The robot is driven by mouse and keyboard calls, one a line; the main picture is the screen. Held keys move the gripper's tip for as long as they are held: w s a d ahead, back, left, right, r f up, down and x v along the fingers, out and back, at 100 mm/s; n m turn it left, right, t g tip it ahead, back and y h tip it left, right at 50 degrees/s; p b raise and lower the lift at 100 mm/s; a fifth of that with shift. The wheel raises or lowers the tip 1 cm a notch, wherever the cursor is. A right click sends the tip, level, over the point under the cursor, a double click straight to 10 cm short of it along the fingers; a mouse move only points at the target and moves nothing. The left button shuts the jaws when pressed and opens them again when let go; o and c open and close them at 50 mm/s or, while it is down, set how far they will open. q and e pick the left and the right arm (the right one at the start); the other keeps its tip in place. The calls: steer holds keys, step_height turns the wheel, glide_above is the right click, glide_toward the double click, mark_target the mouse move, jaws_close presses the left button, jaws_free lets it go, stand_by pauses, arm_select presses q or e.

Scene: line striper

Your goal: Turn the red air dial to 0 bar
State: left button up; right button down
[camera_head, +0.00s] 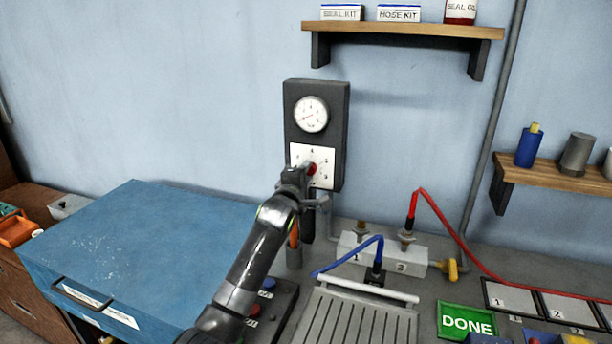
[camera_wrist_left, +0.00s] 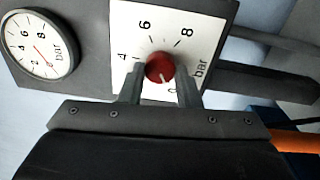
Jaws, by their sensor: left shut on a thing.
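The red air dial (camera_head: 311,168) sits on a white scale plate (camera_head: 300,153) on the dark wall panel. In the left wrist view the red dial (camera_wrist_left: 159,67) is between the two fingers of my left gripper (camera_wrist_left: 160,82), which is shut on it. The figures 4, 6 and 8 show around the plate (camera_wrist_left: 165,22). The round gauge (camera_head: 311,114) above has a red needle; its exact reading is hard to tell. My right gripper is out of view.
A blue case (camera_head: 140,240) is at the left. A ribbed tray (camera_head: 350,320) and a green DONE sign (camera_head: 466,321) are in front. Shelves hang above and right.

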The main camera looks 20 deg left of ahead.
arm_select(q)
steer(key=o, duration=1)
steer(key=s+b, duration=0.1)
steer(key=s, duration=0.4)
steer(key=s+b, duration=0.1)
steer(key=s, duration=0.5)
steer(key=s+b, duration=0.1)
steer(key=s, duration=0.5)
steer(key=shift+s+a+f, duration=0.2)
steer(key=shift+a+f, duration=0.05)
steer(key=shift+f, duration=0.05)
